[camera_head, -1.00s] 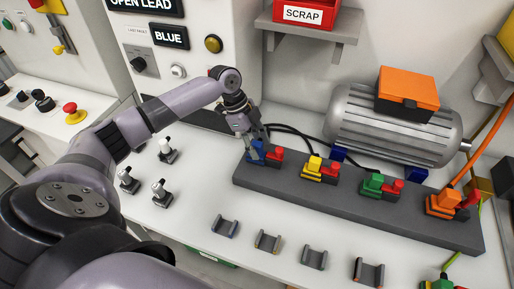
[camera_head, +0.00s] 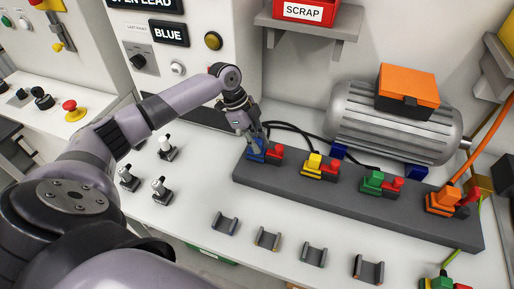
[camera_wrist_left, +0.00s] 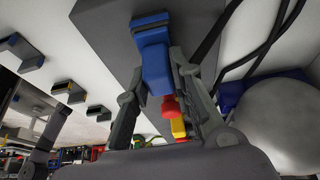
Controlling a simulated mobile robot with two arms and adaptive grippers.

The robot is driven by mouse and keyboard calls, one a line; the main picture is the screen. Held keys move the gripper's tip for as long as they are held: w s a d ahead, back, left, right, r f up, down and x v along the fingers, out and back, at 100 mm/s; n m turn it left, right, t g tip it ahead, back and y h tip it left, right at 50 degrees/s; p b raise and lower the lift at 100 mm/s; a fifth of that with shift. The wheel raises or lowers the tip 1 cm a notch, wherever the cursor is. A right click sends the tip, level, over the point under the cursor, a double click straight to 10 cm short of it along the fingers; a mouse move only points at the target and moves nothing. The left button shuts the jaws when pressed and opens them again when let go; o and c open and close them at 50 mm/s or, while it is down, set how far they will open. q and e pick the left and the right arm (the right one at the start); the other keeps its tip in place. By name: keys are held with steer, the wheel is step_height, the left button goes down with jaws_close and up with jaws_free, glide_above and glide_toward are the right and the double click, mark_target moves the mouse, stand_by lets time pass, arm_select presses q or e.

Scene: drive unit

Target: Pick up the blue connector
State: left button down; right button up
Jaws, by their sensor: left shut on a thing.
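The blue connector (camera_head: 256,151) sits at the left end of the dark grey block (camera_head: 330,193), beside a red piece (camera_head: 275,153). My left gripper (camera_head: 257,141) reaches down from above and is shut on the blue connector. In the left wrist view the blue connector (camera_wrist_left: 155,62) lies between the two fingers of the left gripper (camera_wrist_left: 158,80). The blue connector still appears to be at its place on the block; whether it is raised at all I cannot tell. My right gripper is not in view.
Yellow (camera_head: 313,164), green (camera_head: 373,182) and orange (camera_head: 442,202) connectors with red pieces stand farther right on the block. A grey motor (camera_head: 390,130) is behind it. Several grey cradles (camera_head: 268,239) lie in front, and white-topped fittings (camera_head: 166,150) stand to the left.

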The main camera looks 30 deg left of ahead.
mark_target(257, 140)
arm_select(q)
steer(key=shift+r, duration=0.1)
stand_by(0.3)
steer(key=shift+w+r, duration=0.15)
steer(key=shift+r, duration=0.45)
step_height(257, 140, up, 19)
steer(key=b, duration=0.3)
steer(key=shift+f, duration=0.15)
steer(key=shift+f, duration=0.1)
